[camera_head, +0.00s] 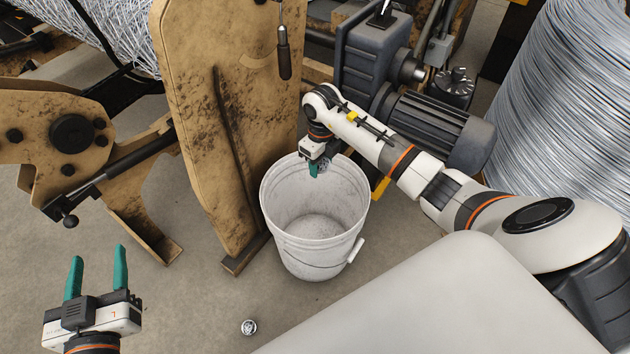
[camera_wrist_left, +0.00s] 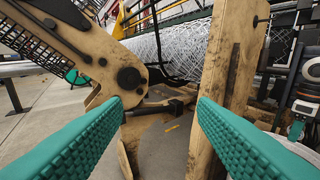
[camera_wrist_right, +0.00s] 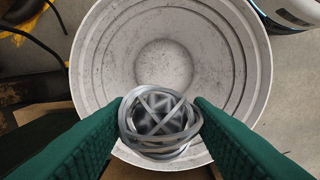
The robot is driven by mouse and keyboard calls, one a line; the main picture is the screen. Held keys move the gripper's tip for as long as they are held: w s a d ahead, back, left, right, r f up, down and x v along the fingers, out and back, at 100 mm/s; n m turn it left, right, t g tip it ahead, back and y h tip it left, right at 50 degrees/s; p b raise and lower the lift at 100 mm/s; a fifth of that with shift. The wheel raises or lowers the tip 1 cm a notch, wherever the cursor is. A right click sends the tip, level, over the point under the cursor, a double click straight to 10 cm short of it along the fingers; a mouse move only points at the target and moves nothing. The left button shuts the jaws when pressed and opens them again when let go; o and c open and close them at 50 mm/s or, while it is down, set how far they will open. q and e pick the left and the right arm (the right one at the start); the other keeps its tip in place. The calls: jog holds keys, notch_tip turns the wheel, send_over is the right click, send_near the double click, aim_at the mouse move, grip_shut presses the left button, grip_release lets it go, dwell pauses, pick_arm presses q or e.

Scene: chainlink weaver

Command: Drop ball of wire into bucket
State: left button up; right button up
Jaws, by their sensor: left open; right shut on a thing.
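The white bucket (camera_head: 310,252) stands upright on the floor in the head view, and its inside looks empty. My right gripper (camera_head: 315,171) is over the bucket's far rim. In the right wrist view my right gripper (camera_wrist_right: 160,128) is shut on a silver ball of wire (camera_wrist_right: 160,122), with the open bucket (camera_wrist_right: 92,60) beneath it. The held ball (camera_head: 325,163) shows small in the head view. A second ball of wire (camera_head: 248,327) lies on the floor in front of the bucket. My left gripper (camera_head: 96,272) is open and empty at the lower left, away from the bucket.
A worn tan machine frame (camera_head: 205,120) stands just left of the bucket. A dark motor (camera_head: 435,125) is behind my right arm, and a large wire coil (camera_head: 565,90) stands at the right.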

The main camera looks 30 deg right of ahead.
jog(key=shift+f+b, duration=0.65)
jog(key=shift+f, duration=0.25)
jog(key=shift+f+b, duration=0.75)
jog(key=shift+f, duration=0.05)
pick_arm(q)
jog(key=s+r+t+h, duration=0.3)
jog(key=r+t, duration=0.5)
jog(key=r, duration=0.3)
jog(key=shift+s+d+r+t, duration=0.15)
jog(key=shift+s+d+t, duration=0.25)
pick_arm(e)
jog(key=shift+f, duration=0.15)
pick_arm(q)
jog(key=shift+h, duration=0.3)
pick_arm(e)
jog(key=o, duration=1.1)
jog(key=shift+c, duration=0.2)
